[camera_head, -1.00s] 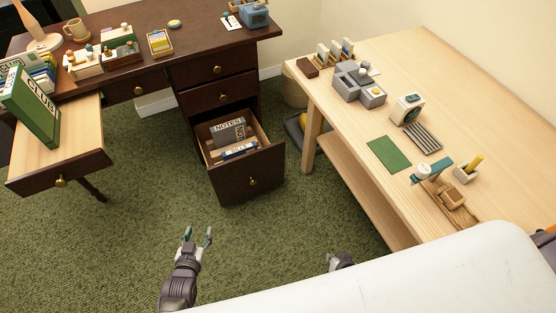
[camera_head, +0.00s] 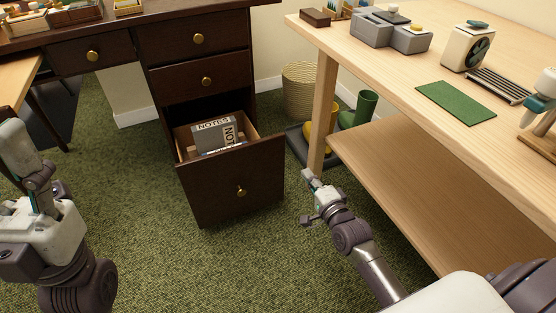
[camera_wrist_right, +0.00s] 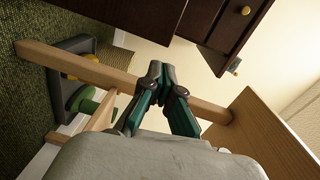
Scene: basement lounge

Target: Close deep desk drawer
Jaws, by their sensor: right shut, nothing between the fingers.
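The deep desk drawer (camera_head: 238,190) is the lowest one in the dark wooden desk (camera_head: 200,75). It stands pulled out, with grey boxes marked NOTES (camera_head: 214,134) inside and a round brass knob on its front. My right gripper (camera_head: 308,184) is to the right of the drawer front, apart from it, shut and empty. In the right wrist view its fingertips (camera_wrist_right: 158,72) are together, with dark desk wood beyond at the top. My left arm (camera_head: 40,220) is at the left edge; its fingers are not clear there.
The light wooden table (camera_head: 400,60) with a lower shelf (camera_head: 420,190) stands close on the right, its leg (camera_head: 325,110) near my right gripper. Green carpet is clear before the drawer.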

